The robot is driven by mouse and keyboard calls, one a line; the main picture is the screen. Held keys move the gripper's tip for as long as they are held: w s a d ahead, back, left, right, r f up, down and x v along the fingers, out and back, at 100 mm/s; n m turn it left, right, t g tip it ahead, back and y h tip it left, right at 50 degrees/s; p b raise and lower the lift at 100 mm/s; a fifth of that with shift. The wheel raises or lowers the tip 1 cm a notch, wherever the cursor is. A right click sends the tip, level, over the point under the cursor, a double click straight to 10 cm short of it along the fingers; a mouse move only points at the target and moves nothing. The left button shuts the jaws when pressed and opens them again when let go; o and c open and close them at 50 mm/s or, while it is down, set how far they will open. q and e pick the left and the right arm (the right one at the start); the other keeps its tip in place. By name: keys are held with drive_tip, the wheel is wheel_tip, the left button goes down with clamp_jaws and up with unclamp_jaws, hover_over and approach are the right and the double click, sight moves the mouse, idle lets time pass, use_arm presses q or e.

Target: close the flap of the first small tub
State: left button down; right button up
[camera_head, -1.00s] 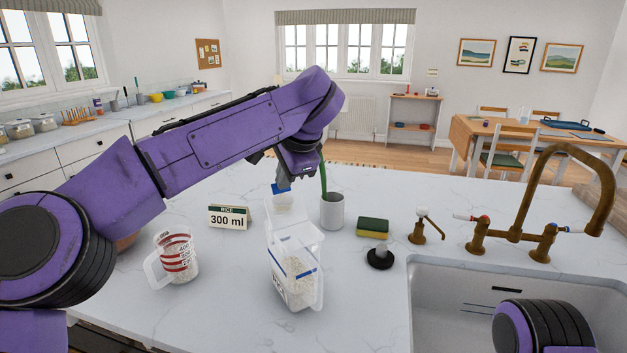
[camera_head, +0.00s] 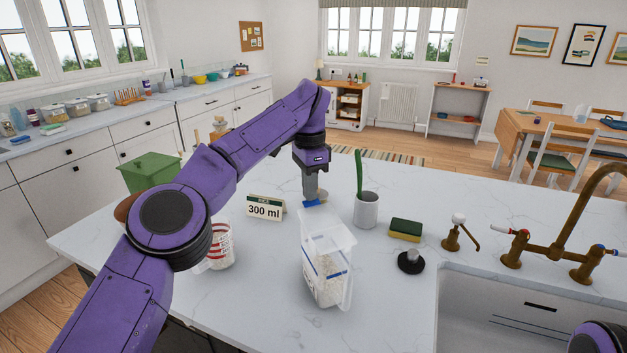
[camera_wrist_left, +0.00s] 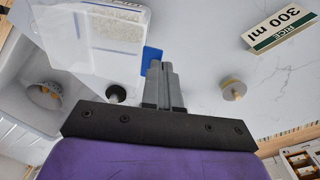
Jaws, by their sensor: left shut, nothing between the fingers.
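My left gripper (camera_head: 312,198) points down, shut and empty, behind the large clear tub. A small blue piece (camera_head: 311,204), apparently the small tub's flap, shows at its fingertips. The blue piece also shows in the left wrist view (camera_wrist_left: 152,57), just beyond the shut fingers (camera_wrist_left: 156,68); I cannot tell whether they touch. The small tub's body is mostly hidden, so the flap's angle is unclear. The large clear tub (camera_head: 326,275) with white grains stands nearer, its clear lid raised. My right gripper is out of view.
A "RICE 300 ml" sign (camera_head: 264,208) stands left of the gripper. A grey cup (camera_head: 366,212) with a green handle stands right of it. A measuring jug (camera_head: 221,248) is partly behind my arm. A sponge (camera_head: 405,230), black stopper (camera_head: 411,262) and sink (camera_head: 530,318) lie to the right.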

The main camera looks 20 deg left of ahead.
use_arm(q)
drive_tip(key=shift+w+a+f+g, duration=0.1)
drive_tip(key=shift+w+f+g, duration=0.05)
drive_tip(key=shift+f, duration=0.25)
drive_tip(key=shift+w+a+f+g, duration=0.1)
drive_tip(key=shift+f+g, duration=0.05)
drive_tip(key=shift+f, duration=0.2)
drive_tip(key=shift+f, duration=0.15)
